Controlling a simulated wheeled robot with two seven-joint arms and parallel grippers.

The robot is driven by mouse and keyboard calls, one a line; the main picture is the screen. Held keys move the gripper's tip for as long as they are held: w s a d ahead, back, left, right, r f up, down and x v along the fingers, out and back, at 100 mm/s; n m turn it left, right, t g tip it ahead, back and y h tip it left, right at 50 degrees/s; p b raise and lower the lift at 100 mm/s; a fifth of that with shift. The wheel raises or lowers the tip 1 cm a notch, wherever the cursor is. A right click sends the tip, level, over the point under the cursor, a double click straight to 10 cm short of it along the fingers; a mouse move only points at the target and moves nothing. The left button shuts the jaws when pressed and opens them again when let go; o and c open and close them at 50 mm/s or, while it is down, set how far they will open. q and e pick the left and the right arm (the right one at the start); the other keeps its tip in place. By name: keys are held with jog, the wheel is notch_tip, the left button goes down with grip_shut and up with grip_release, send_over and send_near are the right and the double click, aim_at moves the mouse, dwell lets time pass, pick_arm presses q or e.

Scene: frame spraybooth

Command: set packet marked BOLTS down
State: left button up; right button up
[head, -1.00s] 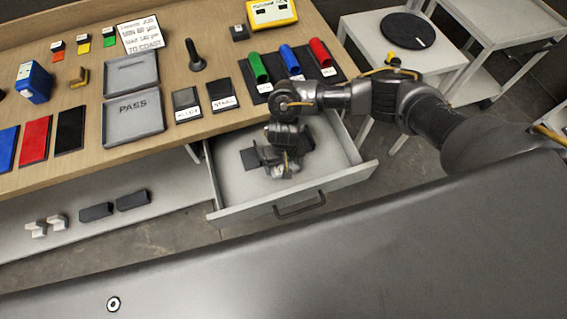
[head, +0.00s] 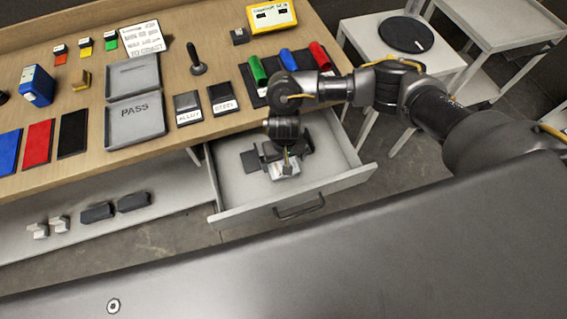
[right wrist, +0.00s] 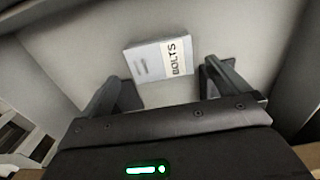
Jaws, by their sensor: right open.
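The packet marked BOLTS (right wrist: 160,58) is a flat white and pale grey packet. In the right wrist view it lies on the pale drawer floor, label showing, just beyond and between the two fingers. In the head view the packet (head: 287,169) shows partly below my right gripper (head: 282,155), inside the open drawer (head: 228,196). My right gripper is open in the wrist view (right wrist: 165,80), its fingers spread wider than the packet and apart from it. My left gripper is not in view.
The drawer's front has a dark handle (head: 300,207). The wooden bench (head: 190,146) above holds trays, plates and colored cylinders. A white stand (head: 362,38) stands at right.

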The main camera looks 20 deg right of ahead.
notch_tip(320, 180, up, 8)
jog(key=p, duration=0.1)
jog(key=shift+a+f, duration=0.1)
jog(key=shift+f, duration=0.05)
dwell(0.5)
